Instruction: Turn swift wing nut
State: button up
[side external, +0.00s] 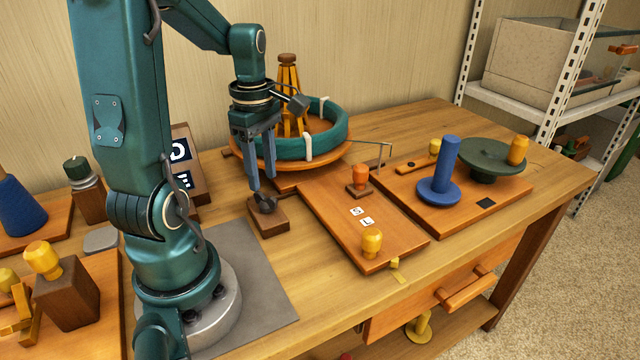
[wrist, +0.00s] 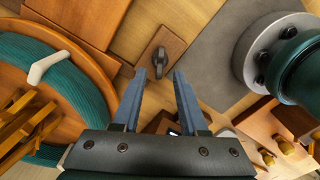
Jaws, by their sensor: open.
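A dark wing nut (side external: 264,204) sits on a small wooden block (side external: 270,222) in front of the yarn swift (side external: 289,95). In the wrist view the wing nut (wrist: 158,60) shows just past the fingertips, roughly in line with the gap between them. My gripper (side external: 262,186) points down with its blue-grey fingers open and empty. In the side view its tips are close above the nut and overlap it slightly, so I cannot tell whether they touch it. The swift carries a teal yarn ring (side external: 340,131) with white ties.
To the right are a board with orange and yellow knobs (side external: 325,219) and a board with a blue spool (side external: 447,165) and dark green disc (side external: 480,157). A sign block (side external: 186,165) stands left of the gripper. Bare tabletop lies in front of the wing nut block.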

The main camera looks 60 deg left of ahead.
aim_at(265, 197)
jog(key=shift+f, duration=2.45)
grip_shut()
